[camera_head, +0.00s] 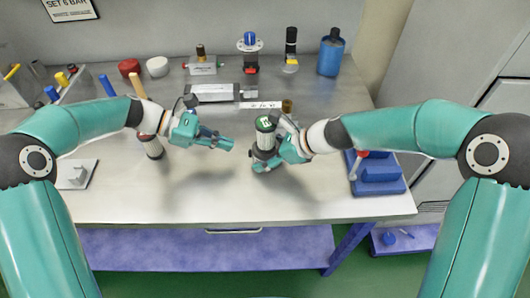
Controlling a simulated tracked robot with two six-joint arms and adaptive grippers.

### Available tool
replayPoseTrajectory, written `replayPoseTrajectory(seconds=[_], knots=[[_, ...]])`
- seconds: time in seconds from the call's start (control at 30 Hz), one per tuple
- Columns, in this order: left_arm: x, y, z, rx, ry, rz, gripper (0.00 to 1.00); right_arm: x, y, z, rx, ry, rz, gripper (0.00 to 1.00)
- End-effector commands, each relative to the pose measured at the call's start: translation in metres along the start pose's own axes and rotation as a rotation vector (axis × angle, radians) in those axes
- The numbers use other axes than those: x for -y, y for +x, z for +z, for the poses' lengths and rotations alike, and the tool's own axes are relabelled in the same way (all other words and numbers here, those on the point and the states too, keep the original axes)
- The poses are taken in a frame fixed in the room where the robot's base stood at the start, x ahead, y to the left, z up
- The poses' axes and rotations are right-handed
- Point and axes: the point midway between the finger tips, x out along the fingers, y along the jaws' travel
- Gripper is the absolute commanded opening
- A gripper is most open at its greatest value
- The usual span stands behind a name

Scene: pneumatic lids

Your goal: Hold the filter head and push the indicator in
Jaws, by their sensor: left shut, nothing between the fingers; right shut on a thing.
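A dark cylindrical unit with a pale, green-marked top (265,125) stands upright near the middle of the workbench; it looks like the filter head. My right gripper (276,158) is shut on it from the right, and its fingers hide part of the body. The green mark on top may be the indicator, but it is too small to tell whether it is in or out. My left gripper (228,145) is shut and empty, to the left of the unit and apart from it.
A smaller cylinder (153,148) stands left, behind my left arm. Red (129,67) and white (157,66) caps, pneumatic fittings (250,60) and a blue bottle (330,55) line the back. A blue tray (390,187) sits right. The bench front is clear.

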Motion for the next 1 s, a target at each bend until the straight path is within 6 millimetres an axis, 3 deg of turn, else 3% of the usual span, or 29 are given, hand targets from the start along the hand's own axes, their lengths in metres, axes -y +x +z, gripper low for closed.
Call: replayPoseTrajectory(seconds=[0.37, 0.53, 1.0], knots=[[0.0, -0.003, 0.0, 0.0, 0.0, 0.0, 0.0, 0.0, 0.0, 0.0, 0.0, 0.001, 0.001, 0.38], [0.0, -0.013, 0.0, 0.0, 0.001, 0.001, 0.0, 0.0, 0.0, 0.0, 0.0, 0.001, 0.001, 0.38], [-0.001, -0.099, -0.001, -0.001, 0.0, 0.003, 0.0, 0.0, 0.0, 0.0, 0.0, 0.001, 0.0, 0.38]])
